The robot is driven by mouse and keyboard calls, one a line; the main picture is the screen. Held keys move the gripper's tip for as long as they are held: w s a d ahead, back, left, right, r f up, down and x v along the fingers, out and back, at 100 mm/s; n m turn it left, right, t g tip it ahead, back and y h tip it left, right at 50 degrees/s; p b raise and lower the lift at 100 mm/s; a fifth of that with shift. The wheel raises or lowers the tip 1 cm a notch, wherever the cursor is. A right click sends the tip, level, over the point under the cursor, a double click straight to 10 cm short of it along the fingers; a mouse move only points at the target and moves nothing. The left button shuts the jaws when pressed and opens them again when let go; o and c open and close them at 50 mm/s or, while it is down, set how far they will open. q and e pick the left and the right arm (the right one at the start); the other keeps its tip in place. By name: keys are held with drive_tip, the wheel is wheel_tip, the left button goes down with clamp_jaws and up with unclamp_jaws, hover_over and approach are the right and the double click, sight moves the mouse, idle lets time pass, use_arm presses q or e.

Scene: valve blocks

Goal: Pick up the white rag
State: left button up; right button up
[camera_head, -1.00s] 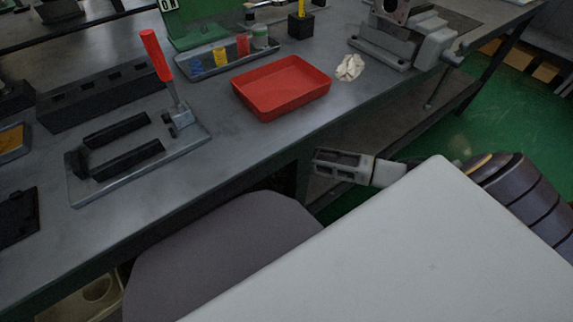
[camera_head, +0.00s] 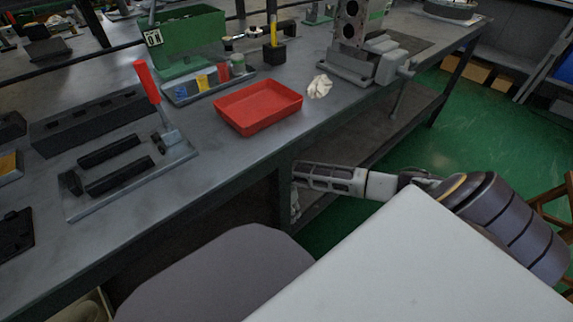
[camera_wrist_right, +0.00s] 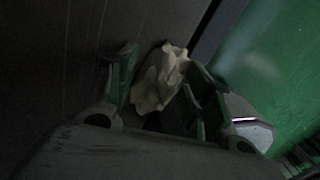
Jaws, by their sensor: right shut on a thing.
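In the right wrist view a crumpled cream-white rag (camera_wrist_right: 160,78) is between the two fingers of my right gripper (camera_wrist_right: 160,82), which is shut on it. In the head view my right arm comes in from the right and its gripper (camera_head: 295,198) is beside the bench's front edge, below the top; a small pale patch shows there, too small to tell rag from fingers. Another crumpled white rag (camera_head: 320,86) lies on the bench top, right of the red tray, apart from my gripper. My left gripper is out of view.
The red tray (camera_head: 258,107) stands on the grey bench (camera_head: 215,150). A vise (camera_head: 365,62) is behind and right of the bench rag. A red-handled clamp fixture (camera_head: 130,170) is at left. Green floor (camera_head: 450,120) is open at right.

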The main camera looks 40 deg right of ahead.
drive_tip(key=o, duration=1.1)
drive_tip(key=shift+w+a+r, duration=0.1)
drive_tip(key=shift+w+r, duration=0.25)
drive_tip(key=shift+r, duration=1.6)
drive_tip(key=shift+w+a+r, duration=0.1)
drive_tip(key=shift+w+r, duration=0.2)
drive_tip(key=shift+r, duration=1.65)
drive_tip(key=shift+w+r, duration=0.35)
drive_tip(key=shift+r, duration=1.6)
